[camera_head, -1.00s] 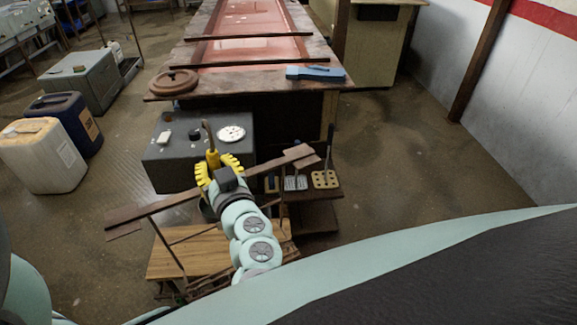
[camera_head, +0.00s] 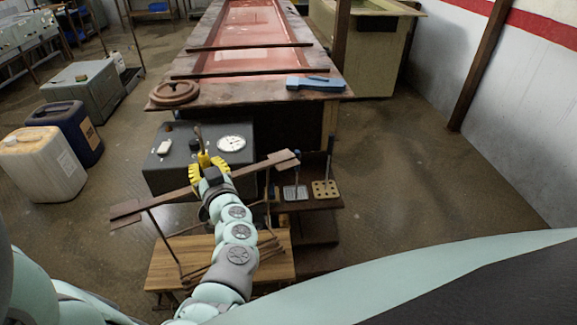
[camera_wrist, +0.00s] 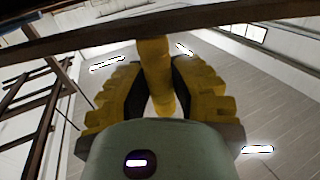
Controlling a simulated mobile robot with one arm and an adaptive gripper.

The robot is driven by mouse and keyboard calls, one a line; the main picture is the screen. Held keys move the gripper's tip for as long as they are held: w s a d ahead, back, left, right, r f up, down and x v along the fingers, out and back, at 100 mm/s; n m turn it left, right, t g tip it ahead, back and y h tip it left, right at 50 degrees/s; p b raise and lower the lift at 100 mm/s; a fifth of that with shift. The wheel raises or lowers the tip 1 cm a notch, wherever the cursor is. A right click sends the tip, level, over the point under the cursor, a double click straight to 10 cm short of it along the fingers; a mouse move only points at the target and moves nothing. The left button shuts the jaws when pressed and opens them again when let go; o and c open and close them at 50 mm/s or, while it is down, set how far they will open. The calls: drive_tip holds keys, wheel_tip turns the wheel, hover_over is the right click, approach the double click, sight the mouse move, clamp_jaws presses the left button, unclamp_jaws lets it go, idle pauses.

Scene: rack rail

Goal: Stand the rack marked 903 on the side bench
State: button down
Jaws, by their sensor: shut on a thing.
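My gripper (camera_head: 206,166), with yellow fingers, is beside the long brown rail (camera_head: 165,200). It is shut on a yellow upright handle, which shows between the fingers in the wrist view (camera_wrist: 153,62). Whatever hangs below the handle is hidden by my gripper and arm. A grey rack (camera_head: 295,193) and a tan rack with holes (camera_head: 325,189) stand side by side on a small dark stand right of my gripper, each with an upright handle. I cannot read 903 on any rack. A low slatted wooden bench (camera_head: 170,262) is below my arm; I cannot tell which surface is the side bench.
A dark grey box with a round dial (camera_head: 231,143) stands just beyond my gripper. Behind it is a long table with a red basin (camera_head: 250,48) and a blue tool (camera_head: 315,83). White and blue canisters (camera_head: 42,165) stand left. The floor at right is clear.

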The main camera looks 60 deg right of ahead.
drive_tip(key=shift+d, duration=0.1)
drive_tip(key=c, duration=0.9)
unclamp_jaws()
drive_tip(key=shift+f, duration=0.1)
drive_tip(key=b+v, duration=0.1)
drive_tip(key=v, duration=1.1)
drive_tip(key=shift+b, duration=0.3)
